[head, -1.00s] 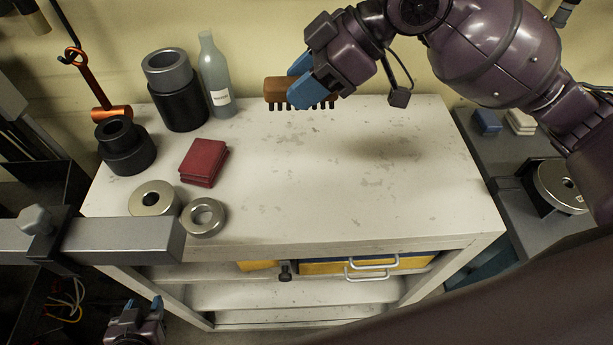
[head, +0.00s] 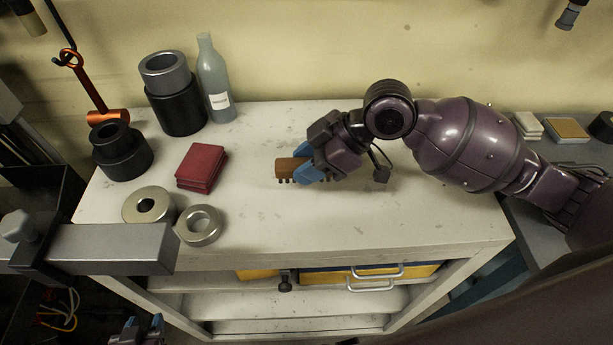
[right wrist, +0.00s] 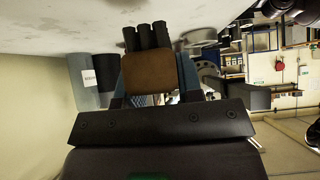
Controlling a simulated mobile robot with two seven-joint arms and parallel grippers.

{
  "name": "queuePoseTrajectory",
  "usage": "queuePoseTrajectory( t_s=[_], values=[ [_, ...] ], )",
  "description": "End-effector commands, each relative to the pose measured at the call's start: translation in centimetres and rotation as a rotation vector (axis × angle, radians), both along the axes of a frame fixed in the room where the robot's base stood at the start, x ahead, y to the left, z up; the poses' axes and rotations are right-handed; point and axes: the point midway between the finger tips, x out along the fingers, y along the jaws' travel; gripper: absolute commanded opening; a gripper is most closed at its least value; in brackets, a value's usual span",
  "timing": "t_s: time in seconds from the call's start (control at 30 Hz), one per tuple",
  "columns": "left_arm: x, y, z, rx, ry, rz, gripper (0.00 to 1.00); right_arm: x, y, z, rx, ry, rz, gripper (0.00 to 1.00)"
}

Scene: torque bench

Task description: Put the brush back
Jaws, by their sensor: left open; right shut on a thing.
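The brush (head: 287,168) is a brown block with dark bristles pointing down. My right gripper (head: 308,166) is shut on it, its blue fingers on either side of the block. The brush is at mid-bench, low over the white top; I cannot tell whether the bristles touch. In the right wrist view the brush's brown end (right wrist: 150,72) shows between the fingers, with several dark bristle tufts at its upper edge. My left gripper (head: 137,329) is open and empty at the bottom left edge, below the bench top and partly cut off.
On the white bench (head: 350,222), a red block stack (head: 201,166) and two metal rings (head: 199,224) lie left of the brush. The front right of the top is clear.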

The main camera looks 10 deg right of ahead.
Motion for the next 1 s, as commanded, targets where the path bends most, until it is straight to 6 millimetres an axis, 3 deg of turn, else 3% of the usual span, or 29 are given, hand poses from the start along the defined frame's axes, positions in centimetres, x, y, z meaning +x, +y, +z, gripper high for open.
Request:
queuePoseTrajectory(
  t_s=[0.3, 0.7, 0.73, 0.9, 1.0],
  values=[
    [-0.2, 0.0, -0.7, 0.0, 0.007, 0.001, 0.43, -0.1, 0.0, -3.9, 0.001, 0.003, -0.001, 0.1],
    [-0.8, 0.1, -1.0, 0.002, 0.018, 0.002, 0.43, 0.0, 0.0, -4.3, -0.001, 0.002, -0.001, 0.1],
    [-0.8, 0.2, -1.0, 0.002, 0.018, 0.002, 0.43, 0.0, 0.0, -4.3, -0.001, 0.002, -0.001, 0.35],
    [-0.7, 0.2, -1.1, 0.002, 0.019, 0.002, 0.43, 0.0, 0.0, -4.3, -0.001, 0.002, -0.001, 0.59],
    [-0.7, 0.2, -1.0, 0.002, 0.017, 0.002, 0.43, 0.0, 0.0, -4.3, -0.001, 0.002, 0.0, 0.59]
  ],
)
